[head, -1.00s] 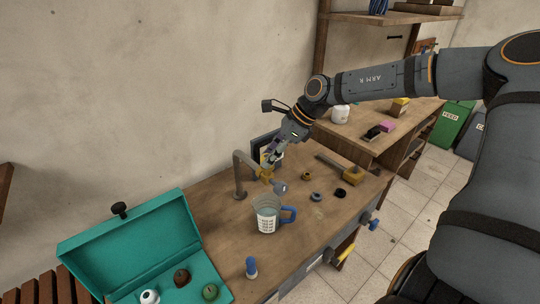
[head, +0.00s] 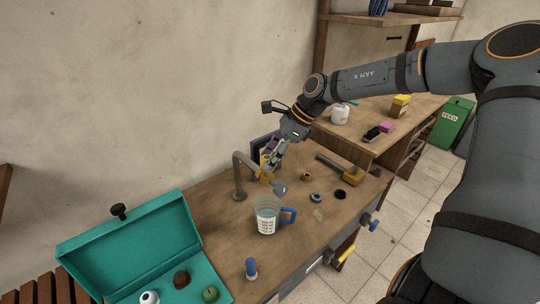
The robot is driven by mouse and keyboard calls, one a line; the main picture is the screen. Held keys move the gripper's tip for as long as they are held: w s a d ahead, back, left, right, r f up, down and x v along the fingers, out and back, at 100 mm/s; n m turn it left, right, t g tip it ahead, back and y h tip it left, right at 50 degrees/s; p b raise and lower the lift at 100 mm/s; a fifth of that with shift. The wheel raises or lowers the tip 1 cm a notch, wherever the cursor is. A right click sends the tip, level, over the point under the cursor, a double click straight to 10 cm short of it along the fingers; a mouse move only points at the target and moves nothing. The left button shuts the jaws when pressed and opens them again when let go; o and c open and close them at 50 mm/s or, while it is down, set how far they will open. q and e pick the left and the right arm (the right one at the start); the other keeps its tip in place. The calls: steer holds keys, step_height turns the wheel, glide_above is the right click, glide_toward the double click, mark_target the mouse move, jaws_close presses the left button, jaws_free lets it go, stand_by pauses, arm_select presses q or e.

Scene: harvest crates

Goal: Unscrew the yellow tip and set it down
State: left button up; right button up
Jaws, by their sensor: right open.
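The yellow tip (head: 265,177) sits at the end of a bent grey pipe (head: 238,176) that rises from the workbench. My right gripper (head: 271,164) is open, with its fingers close by the tip from above and behind. I cannot tell whether they touch it. A grey rounded piece (head: 280,189) shows just below and to the right of the tip. My left gripper is out of view.
A measuring jug with a blue handle (head: 266,219) stands below the pipe. Small rings (head: 315,197), a mallet (head: 350,176) and a blue-capped bottle (head: 251,268) are on the workbench (head: 214,214). An open teal box (head: 130,246) lies at lower left.

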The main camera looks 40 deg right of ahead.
steer(key=m+t, duration=0.1)
steer(key=m, duration=0.1)
steer(key=m+h, duration=0.1)
steer(key=m, duration=0.1)
steer(key=shift+s+a+r+t+h, duration=0.1)
steer(key=shift+s+a+t+h, duration=0.05)
steer(key=shift+s+t+h, duration=0.2)
steer(key=m+t+h, duration=0.1)
steer(key=m, duration=0.2)
steer(key=shift+w+a, duration=0.1)
steer(key=shift+a, duration=0.05)
steer(key=m+h, duration=0.2)
steer(key=shift+m+t, duration=0.25)
steer(key=shift+m, duration=0.15)
steer(key=shift+a+m+h, duration=0.15)
steer(key=shift+m+h, duration=0.1)
steer(key=shift+m, duration=0.15)
